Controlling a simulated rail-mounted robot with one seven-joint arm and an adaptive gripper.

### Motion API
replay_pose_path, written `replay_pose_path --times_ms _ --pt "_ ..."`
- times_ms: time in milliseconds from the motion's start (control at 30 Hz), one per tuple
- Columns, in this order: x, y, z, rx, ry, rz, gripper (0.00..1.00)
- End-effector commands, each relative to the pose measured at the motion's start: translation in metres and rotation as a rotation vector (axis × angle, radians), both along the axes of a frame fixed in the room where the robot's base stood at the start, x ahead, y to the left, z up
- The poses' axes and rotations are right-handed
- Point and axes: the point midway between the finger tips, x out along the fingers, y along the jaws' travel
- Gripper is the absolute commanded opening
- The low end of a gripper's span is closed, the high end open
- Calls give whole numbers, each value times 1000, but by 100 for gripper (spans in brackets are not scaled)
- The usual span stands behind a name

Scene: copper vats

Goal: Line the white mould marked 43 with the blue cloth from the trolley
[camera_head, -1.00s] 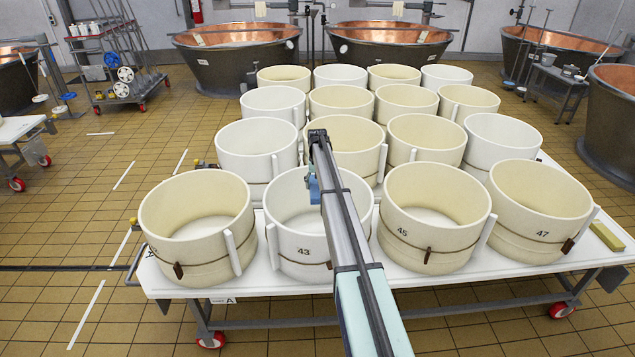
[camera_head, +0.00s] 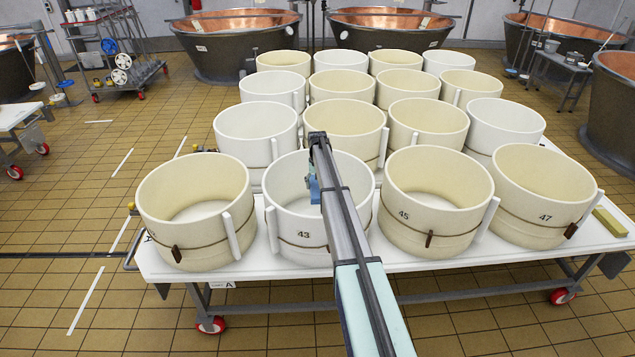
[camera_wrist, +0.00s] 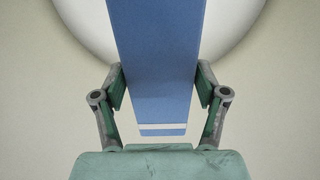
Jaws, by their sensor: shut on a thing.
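The white mould marked 43 (camera_head: 285,222) stands in the front row on the table, second from the left. My gripper (camera_wrist: 161,82) is shut on the blue cloth (camera_wrist: 160,40), a flat blue strip with a white band near its lower end. In the head view a bit of blue cloth (camera_head: 314,189) hangs below the arm's end, within the outline of mould 43's opening. My arm hides part of this mould and most of the cloth. The cloth's far end is out of the wrist view.
Cream moulds stand close on both sides, including the one marked 45 (camera_head: 437,205) and one at the left (camera_head: 195,225). Several more stand behind on the white table (camera_head: 235,274). Copper vats (camera_head: 233,60) and a rack trolley (camera_head: 125,72) are further back.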

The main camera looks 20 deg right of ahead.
Motion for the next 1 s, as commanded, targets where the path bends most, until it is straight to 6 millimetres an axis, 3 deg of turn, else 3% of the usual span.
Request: replay_pose_path --times_ms 1000 --pt "0 0 -94 0 0 0 28"
